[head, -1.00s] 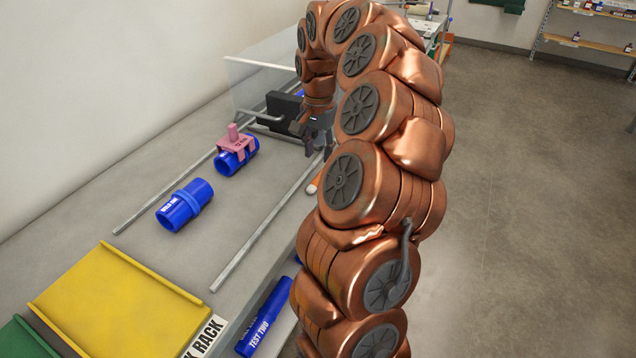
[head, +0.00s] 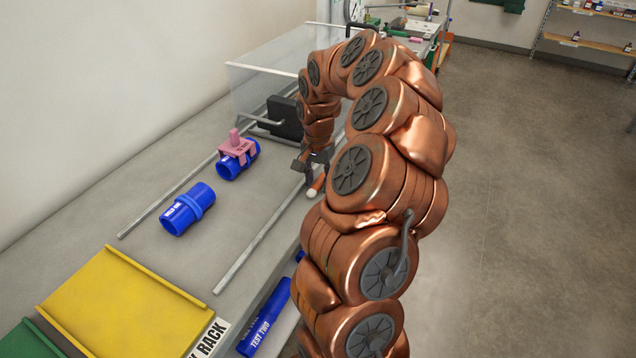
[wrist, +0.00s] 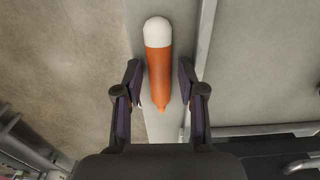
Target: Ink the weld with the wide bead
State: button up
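An orange marker with a white end (wrist: 158,75) lies on a pale strip at the cart's edge. It also shows in the head view (head: 315,189). My gripper (wrist: 160,68) is open, with one finger on each side of the marker and gaps visible on both sides. In the head view my gripper (head: 310,162) is low over the front rail. A blue pipe labelled weld one (head: 187,208), with a raised ring around its middle, lies on the cart top. A second blue pipe (head: 230,169) lies behind it under a pink clamp-like piece (head: 236,147), its bead not visible.
Two metal rails (head: 262,233) run along the cart top, flanking the pipes. A clear panel and black block (head: 286,116) stand behind. A yellow tray (head: 115,305) is at the front left. A blue test two pipe (head: 266,318) lies lower down. Floor at right is open.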

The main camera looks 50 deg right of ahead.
jog(key=c, duration=0.7)
jog(key=shift+r, duration=0.1)
